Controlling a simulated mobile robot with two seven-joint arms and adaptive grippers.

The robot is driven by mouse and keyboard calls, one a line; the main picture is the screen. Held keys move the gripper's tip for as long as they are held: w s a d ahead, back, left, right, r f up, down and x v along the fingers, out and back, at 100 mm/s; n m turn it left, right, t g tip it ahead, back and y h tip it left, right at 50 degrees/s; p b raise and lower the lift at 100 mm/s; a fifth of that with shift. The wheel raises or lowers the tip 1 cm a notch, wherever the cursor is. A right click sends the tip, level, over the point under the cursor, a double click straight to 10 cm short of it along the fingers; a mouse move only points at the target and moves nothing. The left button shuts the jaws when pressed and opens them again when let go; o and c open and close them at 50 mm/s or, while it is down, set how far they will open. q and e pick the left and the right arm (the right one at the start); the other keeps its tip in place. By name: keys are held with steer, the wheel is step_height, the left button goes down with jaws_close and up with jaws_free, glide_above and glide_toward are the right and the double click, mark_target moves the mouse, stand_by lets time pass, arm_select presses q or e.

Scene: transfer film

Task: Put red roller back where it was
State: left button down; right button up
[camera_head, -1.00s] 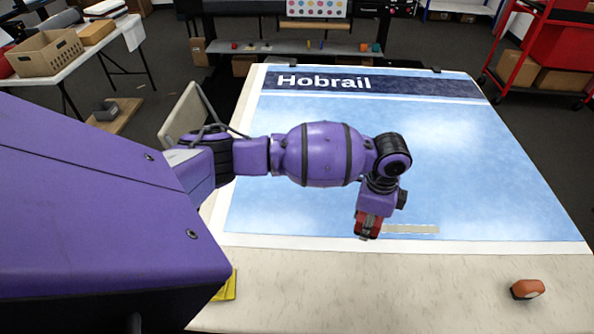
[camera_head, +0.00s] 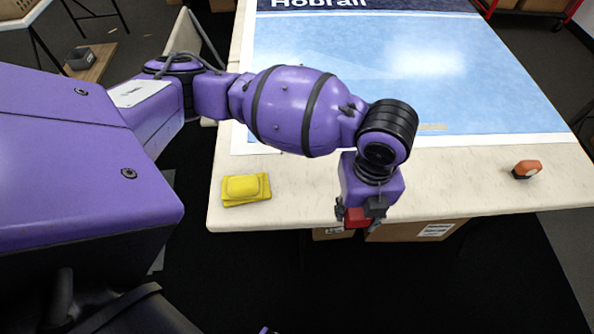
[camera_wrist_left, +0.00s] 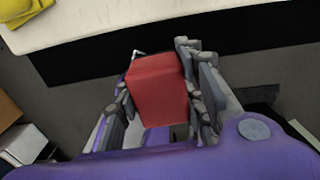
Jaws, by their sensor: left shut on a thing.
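My left gripper (camera_head: 358,222) is shut on the red roller (camera_head: 355,216), which shows as a small red block at the gripper's lower end. In the left wrist view the red roller (camera_wrist_left: 157,88) sits between the two grey fingers, its red face clear and its far side hidden. The gripper and roller are in front of the table's near edge, with dark floor and boxes behind them in the picture. The roller appears clear of the tabletop. My right gripper is not in view.
The pale table (camera_head: 300,190) bears a blue printed sheet (camera_head: 350,60). A yellow pad (camera_head: 246,189) lies at its near left corner and an orange-and-black tool (camera_head: 526,169) near its right side. Cardboard boxes (camera_head: 410,233) stand under the table. The near tabletop between pad and tool is mostly clear.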

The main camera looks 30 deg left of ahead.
arm_select(q)
steer(key=w+a+f, duration=0.4)
steer(key=w+a, duration=0.1)
steer(key=w, duration=0.2)
steer(key=b, duration=0.1)
glide_above(335, 187)
steer(key=f, duration=0.5)
steer(key=shift+s+d+f, duration=0.2)
steer(key=shift+s, duration=0.1)
steer(key=shift+w+a+f, duration=0.1)
steer(key=shift+w+f, duration=0.05)
steer(key=shift+f, duration=0.75)
steer(key=shift+w+a+f, duration=0.1)
steer(key=shift+w+f, duration=0.05)
steer(key=shift+f, duration=0.75)
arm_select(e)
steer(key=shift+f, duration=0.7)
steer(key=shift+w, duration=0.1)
arm_select(q)
steer(key=shift+f, duration=0.2)
steer(key=c, duration=1.2)
jaws_free()
steer(key=shift+o, duration=0.2)
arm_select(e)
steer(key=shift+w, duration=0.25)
arm_select(q)
steer(key=shift+r, duration=0.1)
